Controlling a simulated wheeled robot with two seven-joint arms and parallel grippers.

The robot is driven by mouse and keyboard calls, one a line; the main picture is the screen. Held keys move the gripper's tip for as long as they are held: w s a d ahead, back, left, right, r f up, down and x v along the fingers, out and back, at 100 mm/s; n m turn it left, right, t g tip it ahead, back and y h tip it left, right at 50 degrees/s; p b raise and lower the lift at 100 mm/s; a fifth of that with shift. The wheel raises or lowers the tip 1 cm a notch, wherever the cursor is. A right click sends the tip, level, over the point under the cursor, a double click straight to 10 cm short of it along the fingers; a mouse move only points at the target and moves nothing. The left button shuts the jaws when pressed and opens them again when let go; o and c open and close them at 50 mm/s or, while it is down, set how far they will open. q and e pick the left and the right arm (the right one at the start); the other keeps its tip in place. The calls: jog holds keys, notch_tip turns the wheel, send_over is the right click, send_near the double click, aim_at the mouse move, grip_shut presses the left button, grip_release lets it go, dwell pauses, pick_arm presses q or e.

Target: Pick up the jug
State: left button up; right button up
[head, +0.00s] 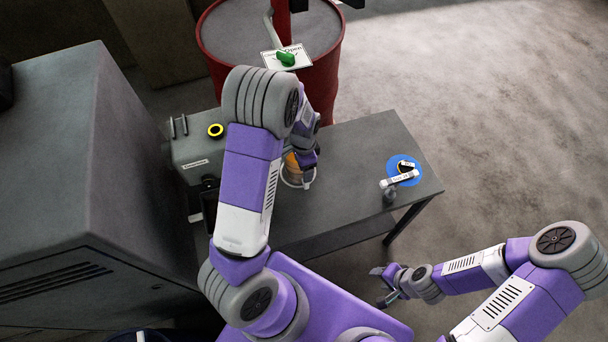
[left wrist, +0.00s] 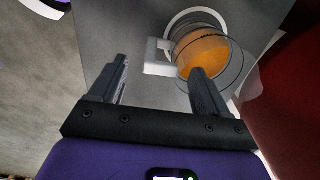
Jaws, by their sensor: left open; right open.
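The jug (head: 293,176) is clear, with orange liquid inside, and stands on the grey table, partly hidden behind my left arm in the head view. In the left wrist view the jug (left wrist: 207,52) is seen from above, with its white handle (left wrist: 157,58) pointing left. My left gripper (left wrist: 160,82) is open, and the handle shows in the gap between its fingers. The right-hand finger overlaps the jug's near side in the picture; I cannot tell whether it touches. My right gripper (head: 379,287) is open and empty, off the table's front right.
A blue disc (head: 395,164) with a white-and-grey tool lies on the right of the table (head: 350,150). A red drum (head: 330,75) with a green valve handle (head: 286,59) stands behind. A large grey cabinet (head: 60,150) fills the left. Floor at right is clear.

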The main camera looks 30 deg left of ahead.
pick_arm(q)
jog(key=f, duration=0.5)
jog(key=shift+w+d+f, duration=0.1)
jog(key=shift+w+f, duration=0.15)
jog(key=shift+f, duration=0.1)
jog(key=shift+r, duration=0.1)
jog(key=c, duration=1.4)
jog(key=shift+o, duration=0.2)
